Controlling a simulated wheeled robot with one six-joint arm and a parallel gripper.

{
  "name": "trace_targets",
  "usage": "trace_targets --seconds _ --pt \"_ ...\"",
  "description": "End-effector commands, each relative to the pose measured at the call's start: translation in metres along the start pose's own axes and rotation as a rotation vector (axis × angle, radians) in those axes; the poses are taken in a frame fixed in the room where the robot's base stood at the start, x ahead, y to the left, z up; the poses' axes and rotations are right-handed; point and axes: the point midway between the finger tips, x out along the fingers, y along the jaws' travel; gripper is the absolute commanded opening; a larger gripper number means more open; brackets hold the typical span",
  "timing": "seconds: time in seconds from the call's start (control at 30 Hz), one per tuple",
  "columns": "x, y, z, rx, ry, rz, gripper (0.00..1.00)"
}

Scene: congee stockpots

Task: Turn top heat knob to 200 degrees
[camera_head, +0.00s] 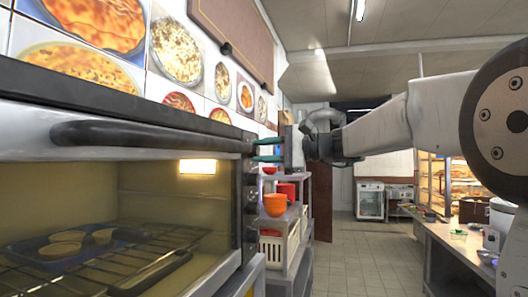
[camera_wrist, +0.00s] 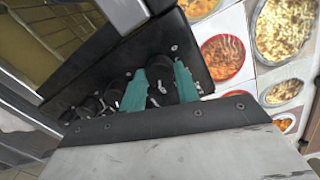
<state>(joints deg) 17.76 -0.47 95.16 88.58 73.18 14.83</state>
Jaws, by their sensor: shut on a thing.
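The oven (camera_head: 120,135) fills the left of the head view, with its control panel on the right edge of its front. My gripper (camera_head: 262,150) reaches in from the right to the top of that panel. In the wrist view, the teal fingers of my gripper (camera_wrist: 160,86) are closed around the top heat knob (camera_wrist: 160,84), one on each side. This dark knob has a light pointer mark. Its exact setting and scale are too small to read. More dark knobs (camera_wrist: 113,95) sit in a row below it, apart from the fingers.
The oven's dark door handle (camera_head: 150,135) runs close to the panel. A shelf (camera_head: 293,222) with orange bowls (camera_head: 275,205) stands just beyond the oven. The tiled aisle floor (camera_head: 370,260) is clear. A counter (camera_head: 460,250) with goods lies at right.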

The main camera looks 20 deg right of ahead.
Motion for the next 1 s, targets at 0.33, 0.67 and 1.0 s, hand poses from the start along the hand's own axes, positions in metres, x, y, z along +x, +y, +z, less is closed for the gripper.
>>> trace_targets --seconds 0.33,0.67,1.0 --pt "0.0 0.002 -0.001 0.001 0.001 0.003 0.42" --pt "-0.001 0.001 0.0 -0.001 0.0 0.001 0.53" --pt "-0.049 0.001 -0.001 0.0 0.004 0.0 0.53"
